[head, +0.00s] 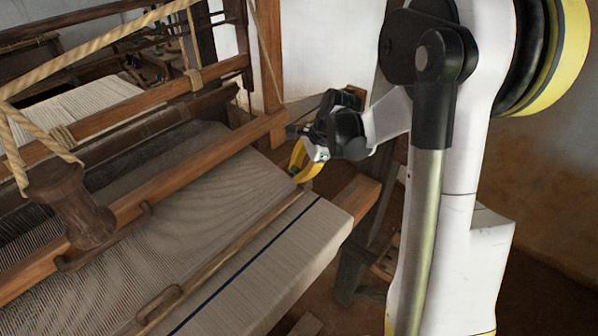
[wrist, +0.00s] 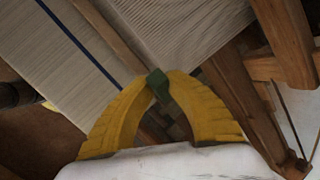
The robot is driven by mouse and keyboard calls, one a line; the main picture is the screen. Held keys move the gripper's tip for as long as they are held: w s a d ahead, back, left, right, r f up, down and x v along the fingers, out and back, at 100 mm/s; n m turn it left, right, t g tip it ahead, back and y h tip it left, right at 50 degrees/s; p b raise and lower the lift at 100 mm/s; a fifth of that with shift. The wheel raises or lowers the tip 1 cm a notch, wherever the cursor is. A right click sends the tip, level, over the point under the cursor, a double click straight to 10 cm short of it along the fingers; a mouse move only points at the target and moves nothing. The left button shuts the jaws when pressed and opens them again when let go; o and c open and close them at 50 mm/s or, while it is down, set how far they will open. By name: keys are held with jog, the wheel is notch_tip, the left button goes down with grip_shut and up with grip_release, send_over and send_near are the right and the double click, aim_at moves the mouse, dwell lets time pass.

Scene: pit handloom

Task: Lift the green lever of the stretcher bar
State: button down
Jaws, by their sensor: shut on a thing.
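The green lever (wrist: 158,84) shows between the yellow fingertips of my gripper (wrist: 160,78) in the wrist view. My gripper is shut on it at the edge of the woven cloth (wrist: 55,75). In the head view my gripper (head: 301,175) is at the right end of the stretcher bar (head: 235,245), a thin wooden bar lying across the cloth. The fingers hide most of the lever there. I cannot tell how far the lever is raised.
The loom's wooden beam (head: 150,205) runs across the cloth behind the bar, with a wooden spool-like piece (head: 70,207) and ropes at left. A loom post (head: 268,60) stands behind my gripper. A wooden beam end (head: 357,200) juts out at the cloth's right edge.

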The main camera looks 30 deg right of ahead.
jog(key=shift+s+a+f+h, duration=0.2)
jog(key=shift+a+f+h, duration=0.1)
jog(key=shift+h, duration=0.2)
jog(key=shift+r, duration=0.1)
jog(key=c, duration=1.3)
grip_release()
jog(key=shift+w, duration=0.1)
jog(key=shift+c, duration=0.2)
jog(key=v, duration=1.2)
